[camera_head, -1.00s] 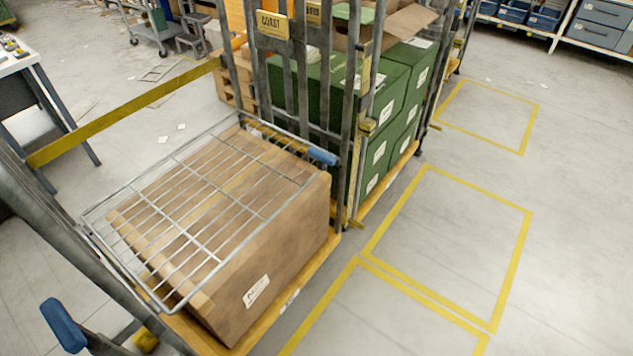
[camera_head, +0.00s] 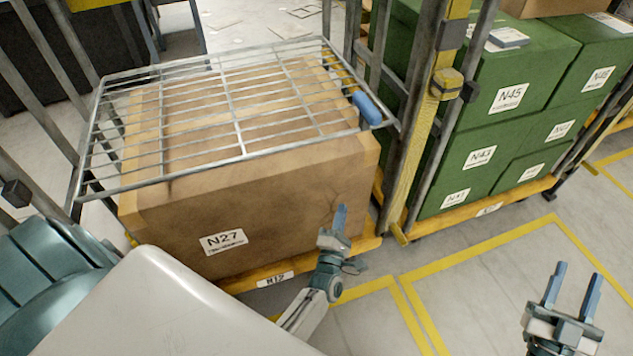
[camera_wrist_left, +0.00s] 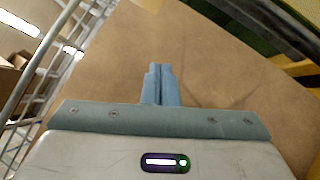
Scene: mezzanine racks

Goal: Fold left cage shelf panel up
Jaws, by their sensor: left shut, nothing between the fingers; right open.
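The left cage's wire shelf panel (camera_head: 238,112) lies roughly level over a large brown box (camera_head: 240,205) labelled N27. A blue grip (camera_head: 367,109) sits at the panel's right end. My left gripper (camera_head: 340,218) is shut and empty, in front of the box's front face and below the panel's front edge, apart from the panel. In the left wrist view its closed blue fingers (camera_wrist_left: 161,84) point at brown cardboard, with panel wires at the left. Whether the fingers touch the box I cannot tell. My right gripper (camera_head: 571,292) is open and empty over the floor at the lower right.
A second cage to the right holds green boxes (camera_head: 480,160), with a yellow strap (camera_head: 420,130) on its upright post. Grey cage bars (camera_head: 48,90) stand at the left. Yellow-marked floor (camera_head: 470,290) in front of the right cage is clear.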

